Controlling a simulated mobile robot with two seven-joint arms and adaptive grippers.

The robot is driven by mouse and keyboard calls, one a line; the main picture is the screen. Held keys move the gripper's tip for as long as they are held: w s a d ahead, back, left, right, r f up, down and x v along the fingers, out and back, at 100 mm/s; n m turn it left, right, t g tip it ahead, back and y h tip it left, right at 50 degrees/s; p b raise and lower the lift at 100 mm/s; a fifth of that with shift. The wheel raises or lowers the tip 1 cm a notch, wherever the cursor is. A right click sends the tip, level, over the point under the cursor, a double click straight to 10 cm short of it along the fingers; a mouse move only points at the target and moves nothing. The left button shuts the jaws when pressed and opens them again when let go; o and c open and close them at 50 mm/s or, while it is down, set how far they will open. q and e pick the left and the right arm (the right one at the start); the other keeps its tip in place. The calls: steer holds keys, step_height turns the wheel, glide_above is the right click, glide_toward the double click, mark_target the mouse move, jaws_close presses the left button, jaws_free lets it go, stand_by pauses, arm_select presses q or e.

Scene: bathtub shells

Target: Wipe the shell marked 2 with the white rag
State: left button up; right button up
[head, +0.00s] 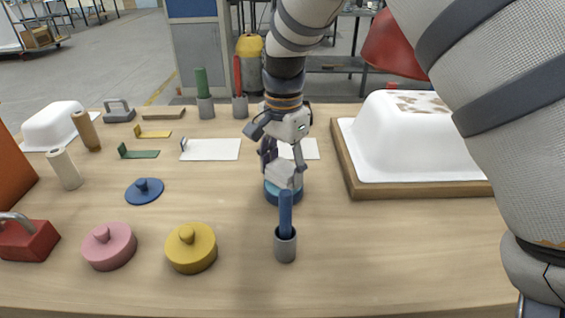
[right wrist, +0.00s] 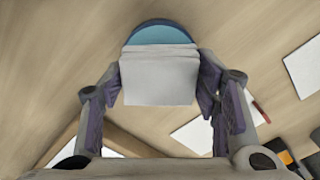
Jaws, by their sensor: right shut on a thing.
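My right gripper (head: 284,165) points down at the middle of the table, shut on a folded white rag (right wrist: 160,80). The rag is between the fingers in the right wrist view, directly over a round blue piece (right wrist: 160,32). In the head view that blue piece (head: 283,193) is on the table under the gripper; I cannot tell whether the rag touches it. A white shell (head: 375,150) with brown stains on top sits on a wooden-edged base at the right. A second white shell (head: 55,125) stands far left. No number is readable on either. My left gripper is out of view.
A grey holder with a blue handle (head: 285,243) stands just in front of the gripper. Yellow (head: 191,250) and pink (head: 109,248) knobbed discs, a blue disc (head: 145,191) and a red block (head: 27,241) lie left. White sheets (head: 210,150) lie behind. The front right table is clear.

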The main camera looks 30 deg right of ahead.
mark_target(283, 166)
steer(key=shift+f, duration=0.45)
stand_by(1.0)
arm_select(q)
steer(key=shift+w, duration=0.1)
arm_select(e)
steer(key=shift+f, duration=0.15)
stand_by(0.8)
step_height(283, 166, up, 5)
steer(key=shift+r+p, duration=0.2)
steer(key=shift+p, duration=0.45)
steer(key=shift+r, duration=0.95)
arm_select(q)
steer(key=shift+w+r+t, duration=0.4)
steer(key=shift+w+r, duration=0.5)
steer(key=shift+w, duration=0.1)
arm_select(e)
steer(key=shift+w, duration=0.1)
